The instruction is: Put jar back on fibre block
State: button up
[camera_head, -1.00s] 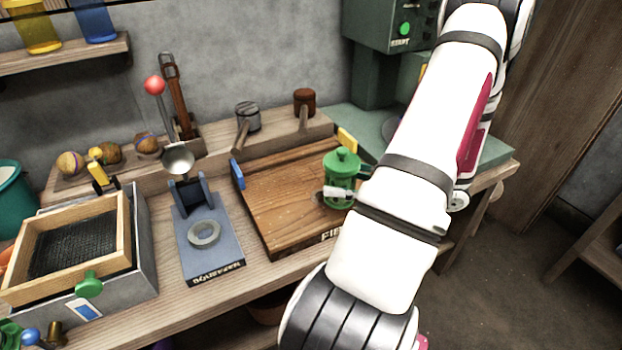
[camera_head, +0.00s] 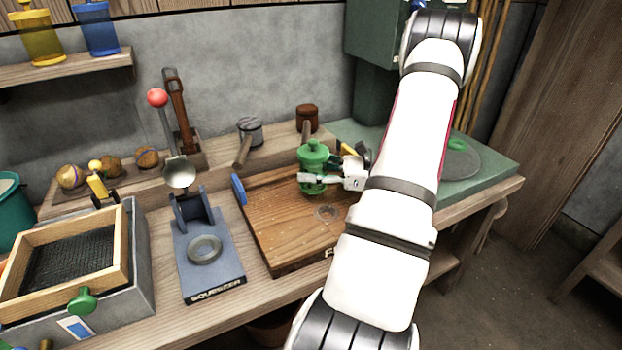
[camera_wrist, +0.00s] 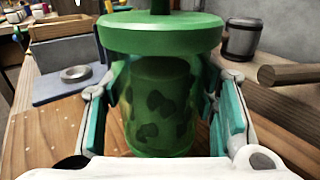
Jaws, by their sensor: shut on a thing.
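The green jar (camera_head: 313,168) has a wide green lid with a knob and looks upright over the back part of the fibre block. In the wrist view the jar (camera_wrist: 160,115) fills the middle, and dark leaf-like shapes show through its green wall. My gripper (camera_head: 318,181) is shut on the jar, with a teal-padded finger on each side below the lid. Whether the jar's base touches the block cannot be told. The block's front label is partly hidden by my arm.
The blue squeezer (camera_head: 213,265) stands left of the block, and a blue piece (camera_head: 238,189) sits at the block's left edge. A mallet (camera_head: 306,120) and a grey-headed hammer (camera_head: 249,130) lie behind. A green machine (camera_head: 375,110) stands at the back right.

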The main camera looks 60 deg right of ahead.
jog(key=shift+f, duration=1.3)
jog(key=shift+f+b, duration=0.15)
jog(key=shift+b, duration=0.2)
jog(key=o, duration=1.5)
jog(key=shift+s+d, duration=0.15)
jog(key=shift+s, duration=0.2)
jog(key=p+v, duration=0.1)
jog(key=v, duration=1)
jog(key=shift+s, duration=0.15)
